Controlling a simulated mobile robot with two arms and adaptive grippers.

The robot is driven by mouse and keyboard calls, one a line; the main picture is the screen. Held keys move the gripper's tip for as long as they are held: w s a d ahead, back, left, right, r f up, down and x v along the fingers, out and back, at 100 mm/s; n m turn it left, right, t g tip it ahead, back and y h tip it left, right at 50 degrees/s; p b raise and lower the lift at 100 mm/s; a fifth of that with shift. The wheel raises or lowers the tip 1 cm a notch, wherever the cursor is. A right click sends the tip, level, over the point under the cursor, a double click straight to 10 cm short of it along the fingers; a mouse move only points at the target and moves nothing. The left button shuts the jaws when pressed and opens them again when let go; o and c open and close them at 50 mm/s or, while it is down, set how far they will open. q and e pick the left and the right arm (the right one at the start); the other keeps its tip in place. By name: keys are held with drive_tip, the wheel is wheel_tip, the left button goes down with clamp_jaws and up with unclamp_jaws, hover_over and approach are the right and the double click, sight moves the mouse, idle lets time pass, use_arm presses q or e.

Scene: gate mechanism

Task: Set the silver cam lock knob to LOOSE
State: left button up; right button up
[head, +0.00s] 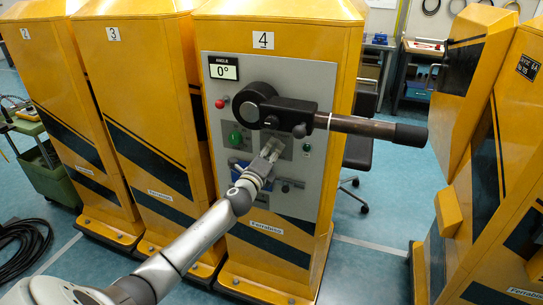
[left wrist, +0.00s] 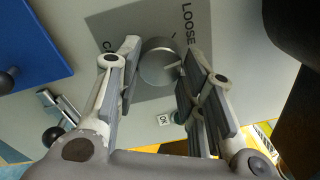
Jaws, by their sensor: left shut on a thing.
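The silver cam lock knob (left wrist: 158,62) is a round metal knob on a grey label plate (left wrist: 112,22) in the left wrist view. The word LOOSE is printed on the plate to the right of the knob, and a partly hidden word starting with C is on the left. My left gripper (left wrist: 157,68) has its fingers on either side of the knob and is shut on it. In the head view my left gripper (head: 272,149) reaches the panel of cabinet 4 below the black arm, and it largely hides the knob. My right gripper is not in view.
A black arm with a dark bar (head: 370,127) juts right from the panel, just above my gripper. A display (head: 223,68) reads 0°. A red button (head: 220,103) and green button (head: 236,139) sit at left.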

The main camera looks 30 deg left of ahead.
use_arm(q)
drive_tip(key=n, duration=0.4)
drive_tip(key=shift+b, duration=0.3)
drive_tip(key=shift+n+y, duration=0.5)
drive_tip(key=shift+n, duration=1.3)
drive_tip(key=o, duration=1)
drive_tip(key=shift+o, duration=0.2)
drive_tip(key=shift+s, duration=0.1)
drive_tip(key=v, duration=1.1)
drive_tip(key=shift+s, duration=0.45)
